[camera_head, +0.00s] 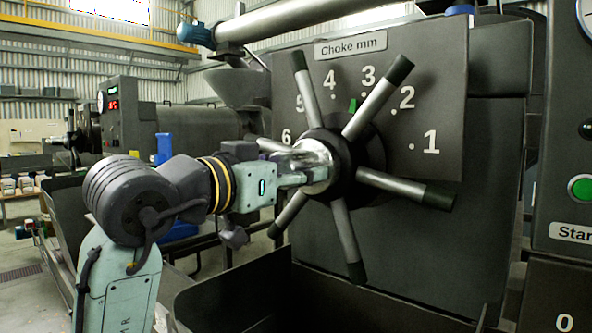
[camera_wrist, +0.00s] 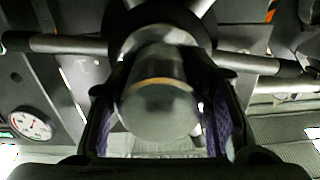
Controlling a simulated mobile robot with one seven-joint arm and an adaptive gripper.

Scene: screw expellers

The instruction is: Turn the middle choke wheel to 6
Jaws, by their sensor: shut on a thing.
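The choke wheel (camera_head: 352,165) has several steel spokes with dark tips around a black hub. It stands in front of a dark panel marked "Choke mm" (camera_head: 350,46), with the numbers 1 to 6 in an arc. A small green mark (camera_head: 352,104) shows between the 3 and 4 dots, a little nearer 3. My gripper (camera_head: 303,172) is shut on the wheel's shiny central hub end, facing the panel. In the wrist view the rounded hub end (camera_wrist: 162,98) lies between both fingers, with spokes spreading behind it. Part of the hub is hidden by my gripper.
At the right stands a panel with a green button (camera_head: 581,188) and part of a gauge. A dark trough (camera_head: 330,295) lies below the wheel. Another machine (camera_head: 115,110) with a red display stands at the left back. A gauge (camera_wrist: 31,124) shows in the wrist view.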

